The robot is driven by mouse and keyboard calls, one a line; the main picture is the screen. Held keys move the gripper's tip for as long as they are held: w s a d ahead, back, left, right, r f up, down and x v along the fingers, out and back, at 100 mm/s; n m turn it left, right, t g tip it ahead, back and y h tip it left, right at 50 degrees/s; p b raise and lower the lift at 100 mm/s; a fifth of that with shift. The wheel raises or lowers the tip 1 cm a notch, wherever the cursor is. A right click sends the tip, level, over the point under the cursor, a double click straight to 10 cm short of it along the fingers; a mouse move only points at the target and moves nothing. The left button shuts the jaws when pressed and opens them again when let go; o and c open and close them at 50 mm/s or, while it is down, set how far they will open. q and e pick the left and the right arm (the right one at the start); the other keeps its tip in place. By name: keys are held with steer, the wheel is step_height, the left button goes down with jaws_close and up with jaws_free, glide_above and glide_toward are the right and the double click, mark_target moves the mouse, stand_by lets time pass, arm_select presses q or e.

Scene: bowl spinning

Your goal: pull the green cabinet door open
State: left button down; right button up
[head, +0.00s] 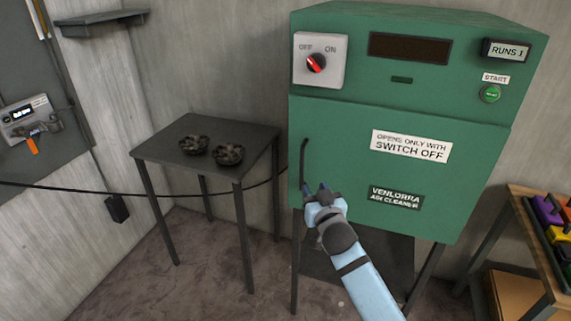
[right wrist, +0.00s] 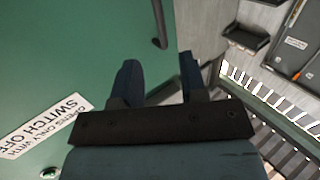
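The green cabinet door (head: 340,145) looks shut on the front of the ash cleaner. Its dark vertical bar handle (head: 304,160) is near the door's left edge. My right gripper (head: 317,189) is at the handle's lower end in the head view. In the right wrist view my right gripper (right wrist: 158,72) has its two fingers apart with nothing between them. The handle (right wrist: 159,22) ends just beyond the fingertips, in line with the gap. Contact cannot be seen. A red knob (head: 316,63) sits on the OFF/ON switch plate; its setting is hard to read. My left gripper is not in view.
A dark side table (head: 172,140) with two dark bowls (head: 228,154) stands left of the cabinet. A wooden shelf (head: 527,191) with coloured items is at the right. A cable hangs across the wall behind. Open floor shows between the side table and the cabinet.

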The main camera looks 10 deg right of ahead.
mark_target(303, 166)
steer(key=w, duration=1.3)
steer(key=shift+d+p, duration=0.1)
steer(key=shift+p, duration=0.3)
jaws_close()
